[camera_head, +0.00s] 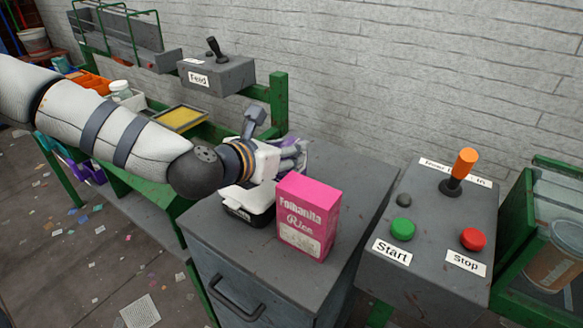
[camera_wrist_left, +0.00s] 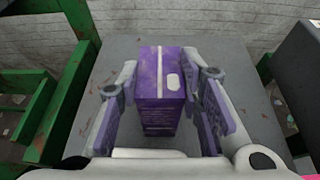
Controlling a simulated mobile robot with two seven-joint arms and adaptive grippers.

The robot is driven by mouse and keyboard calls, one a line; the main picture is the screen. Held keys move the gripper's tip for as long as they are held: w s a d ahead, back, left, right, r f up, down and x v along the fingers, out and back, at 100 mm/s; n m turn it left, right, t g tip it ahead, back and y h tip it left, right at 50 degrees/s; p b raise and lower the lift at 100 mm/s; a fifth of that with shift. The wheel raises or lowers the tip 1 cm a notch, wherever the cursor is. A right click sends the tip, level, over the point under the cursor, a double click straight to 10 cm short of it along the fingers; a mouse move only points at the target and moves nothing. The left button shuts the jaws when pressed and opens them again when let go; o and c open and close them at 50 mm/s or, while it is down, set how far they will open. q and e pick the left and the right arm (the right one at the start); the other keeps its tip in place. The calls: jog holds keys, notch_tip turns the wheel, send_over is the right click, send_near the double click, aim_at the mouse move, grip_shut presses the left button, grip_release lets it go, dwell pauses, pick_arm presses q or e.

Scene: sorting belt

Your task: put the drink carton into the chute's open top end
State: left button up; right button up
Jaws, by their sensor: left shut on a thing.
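The drink carton appears to be the purple box (camera_wrist_left: 160,88) between my left fingers in the left wrist view, standing roughly upright over the grey cabinet top. My left gripper (camera_head: 292,157) is shut on it. In the head view the gripper is above the far part of the grey cabinet top, behind the pink rice box. There the carton is mostly hidden by the gripper, with only a little purple showing. I cannot tell whether its base touches the cabinet. I cannot make out the chute's open top end in these views. My right gripper is not in view.
The Start/Stop console (camera_head: 434,225) with an orange-topped lever (camera_head: 460,170) is at right. A Feed box (camera_head: 217,76) and a yellow tray (camera_head: 182,119) lie behind my arm.

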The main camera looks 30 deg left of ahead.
pick_arm(q)
jog(key=shift+o, duration=0.2)
jog(key=shift+w+f, duration=0.2)
jog(key=shift+c, duration=0.4)
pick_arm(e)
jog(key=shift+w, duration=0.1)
pick_arm(q)
jog(key=r, duration=0.2)
jog(key=r+p, duration=0.1)
jog(key=r, duration=0.1)
jog(key=s+a+r, duration=0.1)
jog(key=r, duration=0.1)
jog(key=shift+r+p, duration=0.15)
jog(key=shift+p, duration=0.2)
jog(key=s+a+r, duration=0.6)
jog(key=s+a, duration=0.2)
jog(key=s, duration=0.1)
jog(key=shift+s+a+r, duration=0.2)
jog(key=shift+a+r, duration=0.05)
jog(key=shift+r, duration=0.1)
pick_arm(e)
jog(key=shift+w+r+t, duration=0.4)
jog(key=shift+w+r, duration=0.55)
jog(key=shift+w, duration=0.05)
